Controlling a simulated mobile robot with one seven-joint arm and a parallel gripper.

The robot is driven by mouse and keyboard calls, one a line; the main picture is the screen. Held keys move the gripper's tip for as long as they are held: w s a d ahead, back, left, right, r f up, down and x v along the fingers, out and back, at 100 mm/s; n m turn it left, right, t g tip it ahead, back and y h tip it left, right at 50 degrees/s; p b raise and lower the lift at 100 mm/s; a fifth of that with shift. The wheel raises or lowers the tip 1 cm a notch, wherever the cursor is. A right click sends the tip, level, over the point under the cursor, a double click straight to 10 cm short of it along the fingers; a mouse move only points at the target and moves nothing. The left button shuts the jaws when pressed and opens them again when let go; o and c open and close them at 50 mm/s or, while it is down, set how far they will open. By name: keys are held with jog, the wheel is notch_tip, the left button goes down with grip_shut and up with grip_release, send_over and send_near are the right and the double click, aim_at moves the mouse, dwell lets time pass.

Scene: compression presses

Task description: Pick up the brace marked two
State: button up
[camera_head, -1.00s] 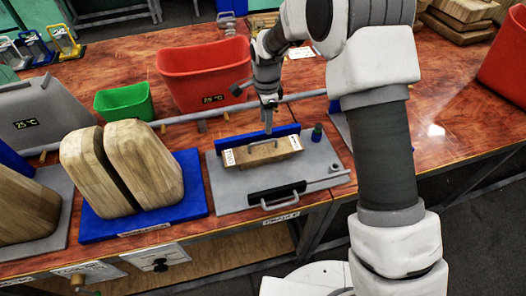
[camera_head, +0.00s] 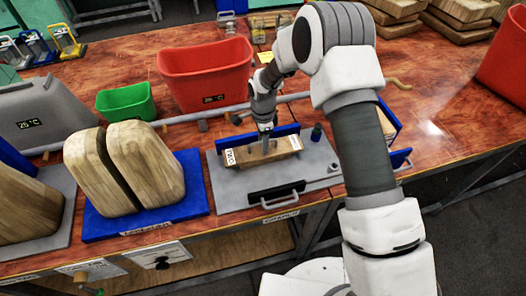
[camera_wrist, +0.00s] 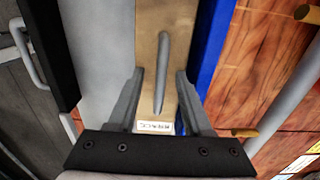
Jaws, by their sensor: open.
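The brace (camera_head: 285,147) is a light wooden block with a grey bar handle (camera_wrist: 162,60) on top. In the wrist view, the open fingers (camera_wrist: 160,75) stand on either side of the handle, with gaps on both sides.
A blue press base (camera_head: 195,208) with two large wooden blocks stands to the left. Red bin (camera_head: 205,80) and green bin (camera_head: 125,104) are behind, beyond a grey pipe. A small dark green-capped object (camera_head: 317,132) stands right of the brace.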

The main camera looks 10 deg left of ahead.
jog(key=shift+c, duration=0.2)
grip_shut()
jog(key=shift+r, duration=0.1)
dwell(1.0)
